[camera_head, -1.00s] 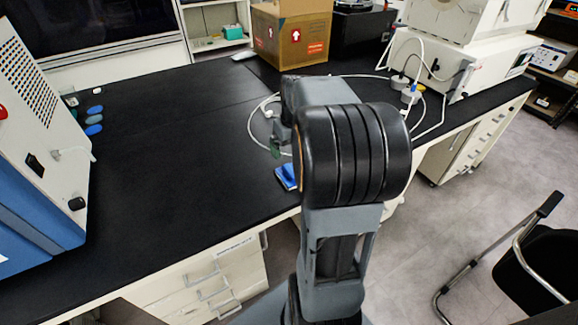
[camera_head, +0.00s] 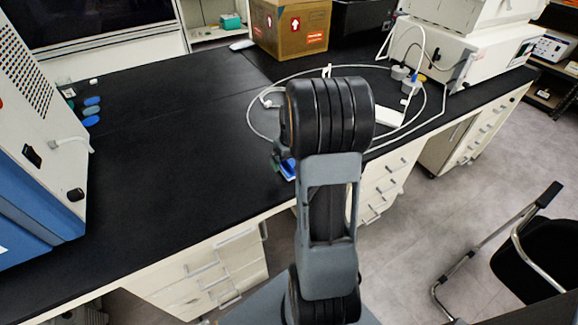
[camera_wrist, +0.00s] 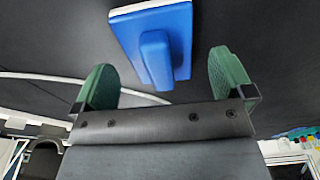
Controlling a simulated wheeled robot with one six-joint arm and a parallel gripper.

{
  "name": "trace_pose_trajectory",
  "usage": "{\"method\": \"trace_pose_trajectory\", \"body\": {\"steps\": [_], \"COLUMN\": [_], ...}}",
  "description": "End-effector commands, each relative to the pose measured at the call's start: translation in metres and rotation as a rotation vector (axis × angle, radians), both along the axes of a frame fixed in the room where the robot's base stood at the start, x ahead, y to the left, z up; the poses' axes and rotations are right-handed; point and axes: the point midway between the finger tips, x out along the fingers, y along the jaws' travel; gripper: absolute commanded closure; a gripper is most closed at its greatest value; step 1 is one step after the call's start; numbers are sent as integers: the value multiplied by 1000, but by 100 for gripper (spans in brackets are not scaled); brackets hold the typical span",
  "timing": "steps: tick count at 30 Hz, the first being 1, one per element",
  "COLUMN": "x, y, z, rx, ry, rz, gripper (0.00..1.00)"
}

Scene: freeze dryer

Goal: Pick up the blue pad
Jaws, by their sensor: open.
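The blue pad (camera_wrist: 175,30) lies on the black bench top, with a raised blue grip block in its middle and a white layer along its edge. In the head view only a bit of the blue pad (camera_head: 289,168) shows near the bench's front edge, beside my arm. In the wrist view my gripper (camera_wrist: 163,82) is open, its two green fingertips spread wide. The pad's grip block lies ahead of the gap between them, and nothing is held. In the head view my arm hides most of my gripper (camera_head: 278,162) and part of the pad.
A white cable (camera_head: 250,113) loops over the bench behind my arm. A cardboard box (camera_head: 290,30) stands at the back, and a white and blue machine (camera_head: 40,150) stands at the left. Small blue round items (camera_head: 91,111) lie beside it. The bench's left middle is clear.

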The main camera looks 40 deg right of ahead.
Motion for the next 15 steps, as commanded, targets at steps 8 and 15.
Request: {"method": "trace_pose_trajectory", "body": {"steps": [8,15], "x": [2,1], "y": [0,0], "z": [-12,-12], "rx": [0,0], "ry": [0,0], "rz": [0,0], "gripper": [1,11]}}
